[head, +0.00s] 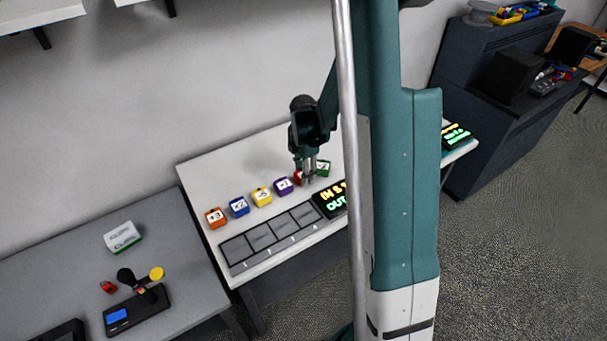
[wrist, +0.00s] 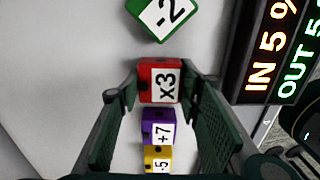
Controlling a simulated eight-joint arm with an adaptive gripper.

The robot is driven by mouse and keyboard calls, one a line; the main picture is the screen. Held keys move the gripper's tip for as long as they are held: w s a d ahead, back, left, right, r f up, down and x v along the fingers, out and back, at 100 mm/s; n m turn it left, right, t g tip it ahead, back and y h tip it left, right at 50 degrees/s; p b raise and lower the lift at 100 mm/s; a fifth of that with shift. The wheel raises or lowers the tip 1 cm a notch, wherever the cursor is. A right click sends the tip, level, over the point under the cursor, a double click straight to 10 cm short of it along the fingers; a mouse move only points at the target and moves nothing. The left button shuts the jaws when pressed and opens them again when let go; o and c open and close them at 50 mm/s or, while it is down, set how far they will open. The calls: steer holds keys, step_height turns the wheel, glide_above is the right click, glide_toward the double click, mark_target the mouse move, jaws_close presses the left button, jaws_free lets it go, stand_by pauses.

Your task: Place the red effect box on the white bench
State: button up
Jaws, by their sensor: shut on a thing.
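The red effect box (head: 297,179), marked "x3" in the wrist view (wrist: 158,82), is between the two fingers of my gripper (head: 308,174). In the wrist view my gripper (wrist: 161,92) is shut on it, with a finger at either side. The box is at the white bench (head: 222,168), at the right part of a row of coloured boxes. I cannot tell whether it rests on the surface or is slightly above it. The fingers partly cover it in the head view.
A purple box (wrist: 158,128) and yellow box (wrist: 157,158) stand close on one side, a green box (wrist: 163,17) on the other. Blue (head: 239,206) and orange (head: 215,217) boxes stand farther left. A lit display (head: 331,199) and slot panel (head: 270,236) lie along the bench front.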

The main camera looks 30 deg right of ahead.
steer(key=shift+f, duration=0.2)
steer(key=o, duration=1)
steer(key=shift+c, duration=0.2)
steer(key=shift+r, duration=0.25)
step_height(320, 180, up, 12)
steer(key=shift+p, duration=0.45)
